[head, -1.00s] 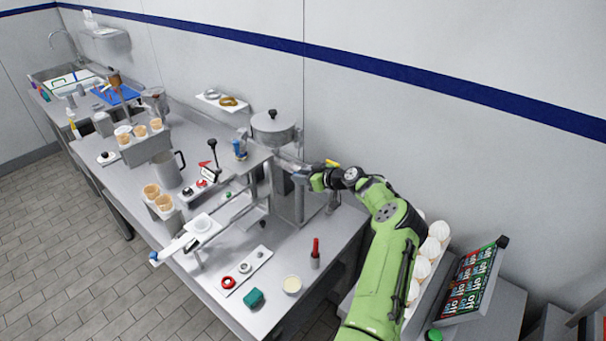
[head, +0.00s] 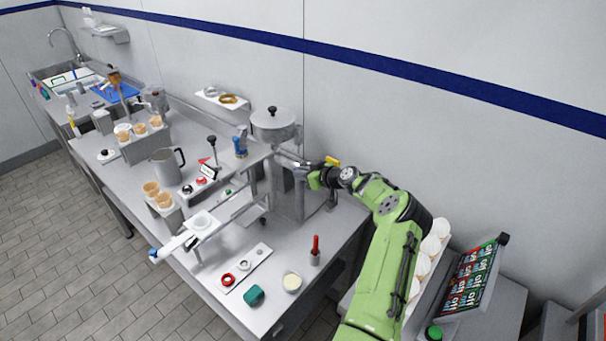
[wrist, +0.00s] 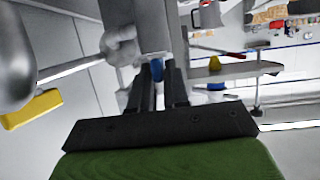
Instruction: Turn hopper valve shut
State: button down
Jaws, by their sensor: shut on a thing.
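The grey hopper (head: 272,128) with a black-knobbed lid stands against the back wall, on the metal stand above the counter. My gripper (head: 299,168) is just below and right of it, at the stand's upper right. In the wrist view my black fingers (wrist: 158,92) are shut on a small blue piece (wrist: 157,70) in front of a grey metal body. I cannot tell how this piece joins the valve. A yellow handle (wrist: 32,108) on a rod shows apart from the fingers at left; it also shows behind my gripper in the head view (head: 332,161).
A red-handled tool (head: 315,250) stands upright on the front counter, near a cream-coloured round cup (head: 292,282) and a teal object (head: 254,295). A lit panel of coloured tiles (head: 470,278) is at right. Several white swirled cones stand beside my arm.

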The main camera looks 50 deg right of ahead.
jog(key=m+h+b, duration=0.2)
jog(key=m+h, duration=0.1)
jog(key=shift+w+a+f+g+h, duration=0.1)
jog(key=shift+a+g+h, duration=0.2)
jog(key=shift+a, duration=0.05)
jog(key=m+h+b, duration=0.1)
jog(key=h, duration=0.1)
jog(key=m+g+h+b, duration=0.1)
jog(key=m+h, duration=0.1)
jog(key=shift+w+a+m+g, duration=0.15)
jog(key=shift+a+m+g, duration=0.05)
jog(key=shift+m+g, duration=0.1)
jog(key=m+g+h+b, duration=0.1)
jog(key=m+g+h, duration=0.1)
jog(key=m+g, duration=0.1)
jog(key=m+g+h+b, duration=0.1)
jog(key=m+g+h, duration=0.1)
jog(key=m+g, duration=0.1)
jog(key=w+m+g+h+b, duration=0.1)
jog(key=m+g, duration=0.2)
jog(key=shift+a+r+m+h+b, duration=0.2)
jog(key=shift+a+m+h+b, duration=0.05)
jog(key=shift+m+h+b, duration=0.15)
jog(key=shift+s+f+m+g, duration=0.1)
jog(key=shift+m+g, duration=0.3)
jog(key=shift+g, duration=0.2)
jog(key=c, duration=1.2)
grip_release()
jog(key=shift+d, duration=0.1)
